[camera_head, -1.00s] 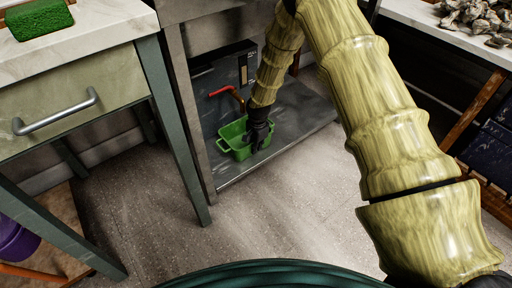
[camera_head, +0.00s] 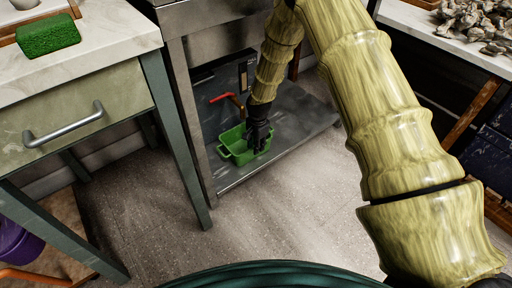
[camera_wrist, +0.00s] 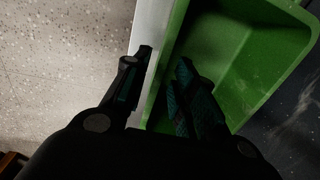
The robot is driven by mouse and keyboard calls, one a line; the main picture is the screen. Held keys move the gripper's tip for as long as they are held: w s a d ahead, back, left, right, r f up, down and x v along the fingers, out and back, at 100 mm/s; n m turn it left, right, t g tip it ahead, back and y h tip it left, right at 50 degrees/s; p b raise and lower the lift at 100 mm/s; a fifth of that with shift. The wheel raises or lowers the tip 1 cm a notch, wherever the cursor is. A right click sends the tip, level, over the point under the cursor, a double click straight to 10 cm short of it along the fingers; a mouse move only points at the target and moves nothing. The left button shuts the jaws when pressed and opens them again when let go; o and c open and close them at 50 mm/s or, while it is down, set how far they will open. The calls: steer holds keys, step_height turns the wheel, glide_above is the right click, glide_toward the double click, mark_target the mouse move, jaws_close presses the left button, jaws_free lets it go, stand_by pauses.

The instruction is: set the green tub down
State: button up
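The green tub (camera_head: 236,152) is a small rectangular tub with a handle lug. It appears to rest on the low grey shelf (camera_head: 290,130), near its front left edge. My gripper (camera_head: 260,138) reaches down at the tub's right side in the head view. In the wrist view my gripper (camera_wrist: 165,62) has its fingers apart, on either side of one wall of the tub (camera_wrist: 245,55). The right finger is inside the empty-looking tub, the left finger outside. A strip of pale shelf edge shows between the left finger and the wall. The tub's underside is hidden.
A red-handled tool (camera_head: 226,98) lies behind the tub, beside a dark box (camera_head: 215,85). A steel leg (camera_head: 186,110) stands close left. A drawer table (camera_head: 75,120) with a green sponge (camera_head: 48,35) is further left. The shelf is clear to the right.

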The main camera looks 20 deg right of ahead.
step_height(320, 180, up, 8)
steer(key=p, duration=0.3)
steer(key=shift+s+f, duration=0.25)
steer(key=s+f+n, duration=0.4)
steer(key=s+f, duration=0.5)
steer(key=s, duration=0.4)
steer(key=s+f+n, duration=0.2)
steer(key=s+n, duration=0.7)
steer(key=s, duration=2.4)
steer(key=shift+s+a+f+n+g, duration=0.25)
steer(key=shift+s+f+n+g, duration=0.05)
steer(key=shift+s+f+g, duration=0.1)
